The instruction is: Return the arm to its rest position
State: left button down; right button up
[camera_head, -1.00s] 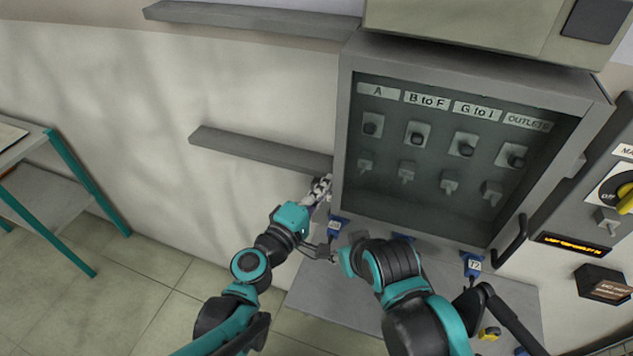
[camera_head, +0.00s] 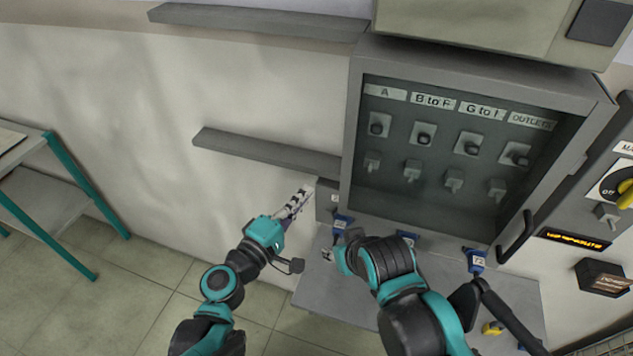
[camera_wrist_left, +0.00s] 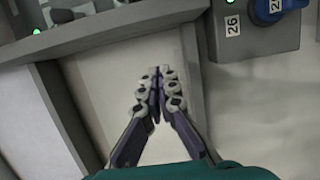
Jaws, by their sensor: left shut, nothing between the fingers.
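My left gripper (camera_head: 297,203) is shut and empty, in front of the pale wall just left of the grey cabinet (camera_head: 352,130). In the left wrist view its fingers (camera_wrist_left: 160,88) meet at the tips with only the wall and a grey post behind them. My right arm (camera_head: 385,265) reaches in over the grey bench at lower right.
Blue connectors, one at the left (camera_head: 342,222) and one at the right (camera_head: 476,260), stand along the bench (camera_head: 320,285) below the cabinet. A grey shelf (camera_head: 265,152) juts from the wall above my left gripper. A teal-legged table (camera_head: 60,205) stands far left, with clear floor between.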

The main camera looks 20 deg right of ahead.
pick_arm(q)
jog(key=v, duration=0.4)
jog(key=shift+s+a+p, duration=0.15)
jog(key=shift+s+p, duration=0.1)
jog(key=shift+p, duration=0.05)
jog(key=shift+a, duration=0.1)
